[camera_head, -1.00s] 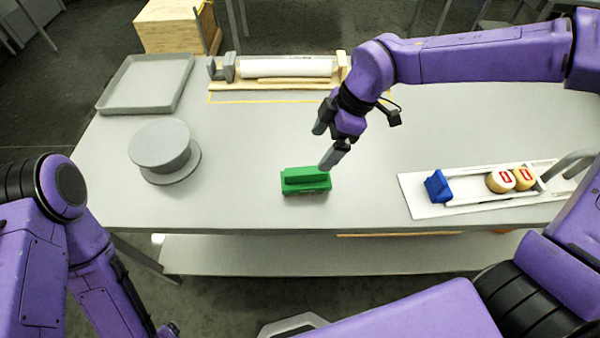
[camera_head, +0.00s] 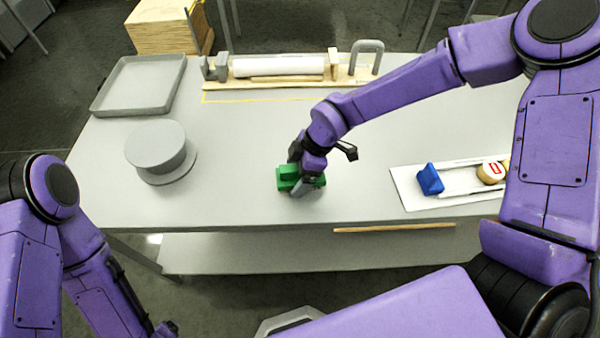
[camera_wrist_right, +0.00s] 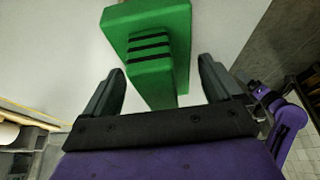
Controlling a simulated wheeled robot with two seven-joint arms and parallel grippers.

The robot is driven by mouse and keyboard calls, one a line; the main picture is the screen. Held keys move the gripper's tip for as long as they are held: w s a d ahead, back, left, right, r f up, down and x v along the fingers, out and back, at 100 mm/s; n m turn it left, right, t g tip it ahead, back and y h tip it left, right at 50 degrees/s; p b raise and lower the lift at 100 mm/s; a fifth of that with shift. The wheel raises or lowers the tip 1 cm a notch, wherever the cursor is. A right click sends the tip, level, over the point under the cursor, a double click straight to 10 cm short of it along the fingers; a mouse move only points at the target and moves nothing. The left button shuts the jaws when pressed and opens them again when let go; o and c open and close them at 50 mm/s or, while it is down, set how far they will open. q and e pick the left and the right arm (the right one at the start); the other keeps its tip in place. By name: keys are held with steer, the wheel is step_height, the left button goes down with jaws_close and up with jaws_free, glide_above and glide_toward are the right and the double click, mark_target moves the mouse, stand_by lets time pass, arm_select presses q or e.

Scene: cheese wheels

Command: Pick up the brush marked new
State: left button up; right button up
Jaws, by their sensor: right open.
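A green brush-like block (camera_head: 287,173) with a raised grip lies on the grey table. In the right wrist view the green block (camera_wrist_right: 172,30) shows three black stripes on its grip; I can read no word on it. My right gripper (camera_head: 303,184) is over the block and partly hides it in the head view. In the wrist view the right gripper (camera_wrist_right: 162,78) is open, with one finger on each side of the grip and gaps between. A blue brush-like block (camera_head: 430,180) stands on a white board at the right.
The white board (camera_head: 410,200) also holds a round cheese with a red label (camera_head: 490,172), partly behind my right arm. A grey round stand (camera_head: 158,145) and grey tray (camera_head: 140,88) are at the left. A white roll (camera_head: 280,67) lies at the back. The table's middle is clear.

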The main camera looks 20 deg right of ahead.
mark_target(296, 166)
steer(key=shift+s, duration=0.15)
steer(key=shift+f+b, duration=0.2)
steer(key=shift+b, duration=0.15)
steer(key=shift+c, duration=0.3)
steer(key=c, duration=1.1)
steer(key=shift+r, duration=0.2)
step_height(296, 166, up, 3)
steer(key=shift+r, duration=0.1)
steer(key=w+d+r+b, duration=0.1)
steer(key=w+d+r, duration=0.1)
steer(key=w+r, duration=0.1)
steer(key=w+d+r+b, duration=0.2)
steer(key=w+r, duration=0.1)
steer(key=w, duration=0.2)
steer(key=w+d+r+b, duration=0.1)
steer(key=w+d+r, duration=0.1)
steer(key=w+r, duration=0.2)
steer(key=shift+w+d, duration=0.2)
steer(key=shift+d, duration=0.2)
